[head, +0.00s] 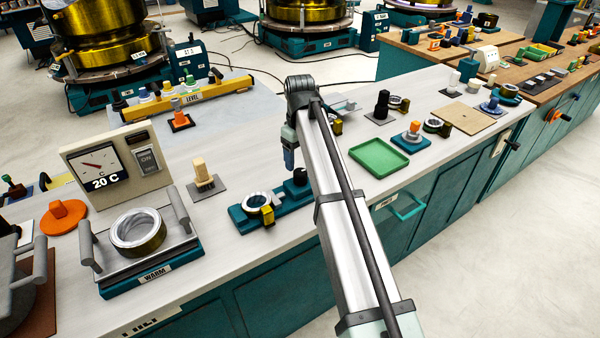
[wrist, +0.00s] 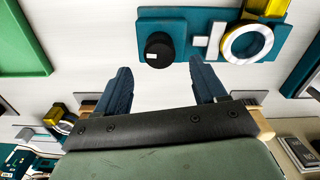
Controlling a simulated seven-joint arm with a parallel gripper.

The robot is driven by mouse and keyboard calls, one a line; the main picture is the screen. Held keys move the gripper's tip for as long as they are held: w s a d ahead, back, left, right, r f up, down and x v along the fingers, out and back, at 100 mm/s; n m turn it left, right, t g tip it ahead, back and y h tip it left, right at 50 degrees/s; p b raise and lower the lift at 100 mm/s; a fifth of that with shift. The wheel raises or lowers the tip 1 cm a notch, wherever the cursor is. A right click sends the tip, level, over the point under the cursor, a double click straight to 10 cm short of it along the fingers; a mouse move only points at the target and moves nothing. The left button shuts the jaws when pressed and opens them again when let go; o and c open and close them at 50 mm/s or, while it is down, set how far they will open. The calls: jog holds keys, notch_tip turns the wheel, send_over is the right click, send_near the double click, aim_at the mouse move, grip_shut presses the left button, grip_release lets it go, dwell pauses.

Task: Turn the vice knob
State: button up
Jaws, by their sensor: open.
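The vice (head: 277,213) is a teal base on the bench, with a black round knob (head: 298,177) at its right end in the head view. A metal ring (head: 257,200) and a yellow block (head: 267,215) sit at its other end. The wrist view shows the same black knob (wrist: 159,50), the ring (wrist: 247,43) and part of the yellow block (wrist: 268,6). My gripper (wrist: 160,70) is open and empty, its two dark blue fingers apart with the knob just beyond the gap between their tips. In the head view my gripper (head: 289,160) is close by the knob, above the bench.
A green tray (head: 379,158) lies right of my arm. A warmer plate (head: 150,278) with a ring stands at left, below a 20 C gauge (head: 105,165). A beige peg (head: 203,172) stands left of the vice. Bare bench (head: 240,150) lies behind the vice.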

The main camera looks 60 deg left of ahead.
aim_at(300, 171)
jog(key=shift+f, duration=3.2)
jog(key=c, duration=1)
